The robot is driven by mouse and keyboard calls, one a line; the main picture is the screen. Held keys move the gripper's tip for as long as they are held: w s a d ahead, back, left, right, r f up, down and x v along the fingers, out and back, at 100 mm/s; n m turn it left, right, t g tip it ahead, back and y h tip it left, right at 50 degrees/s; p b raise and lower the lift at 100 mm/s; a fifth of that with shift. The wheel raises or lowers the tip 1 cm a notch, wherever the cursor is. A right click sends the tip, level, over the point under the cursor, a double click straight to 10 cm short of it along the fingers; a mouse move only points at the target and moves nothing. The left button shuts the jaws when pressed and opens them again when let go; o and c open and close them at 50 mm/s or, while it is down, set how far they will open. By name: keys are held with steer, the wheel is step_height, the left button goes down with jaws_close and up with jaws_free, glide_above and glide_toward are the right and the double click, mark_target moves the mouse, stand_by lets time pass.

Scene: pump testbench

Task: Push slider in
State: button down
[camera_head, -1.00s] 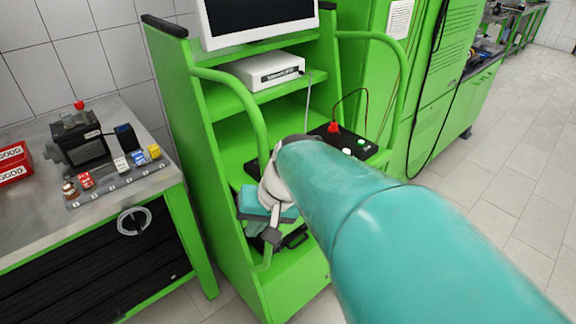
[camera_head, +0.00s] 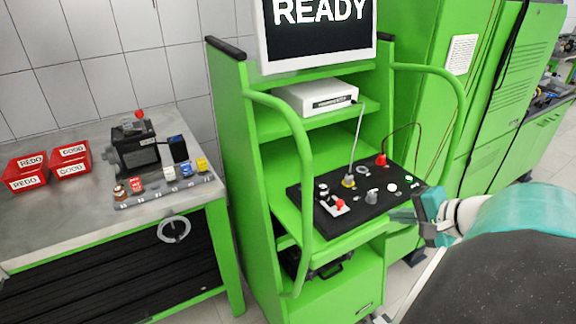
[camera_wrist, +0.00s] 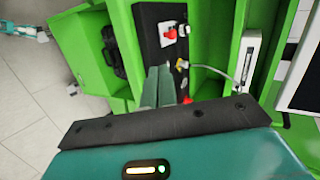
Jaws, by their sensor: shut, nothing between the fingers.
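A black control panel (camera_head: 318,222) lies on a shelf of the green cart. A red knob on a small white plate (camera_head: 338,205) sits at its left front and looks like the slider; how far in it is, I cannot tell. In the wrist view the red knob (camera_wrist: 171,34) shows beyond my fingertips. My gripper (camera_head: 398,215) is at the panel's right front edge, right of the red knob and apart from it. In the wrist view my gripper's fingers (camera_wrist: 158,76) are together and empty, pointing toward the panel.
A monitor (camera_head: 318,40) reading READY tops the cart, above a white box (camera_head: 315,97). Green handrails (camera_head: 300,150) flank the panel. Cables rise from the panel. A workbench (camera_head: 60,225) at left holds a pump, labelled red bins (camera_head: 28,180) and colored blocks.

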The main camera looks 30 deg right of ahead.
steer(key=shift+w+a, duration=0.1)
steer(key=shift+a, duration=0.05)
glide_toward(342, 202)
steer(key=w+f, duration=0.2)
steer(key=f, duration=0.1)
steer(key=w+a+f, duration=0.1)
steer(key=shift+f, duration=0.25)
steer(key=shift+w+a, duration=0.1)
steer(key=shift+w, duration=0.6)
steer(key=shift+w, duration=0.1)
steer(key=shift+w, duration=1.75)
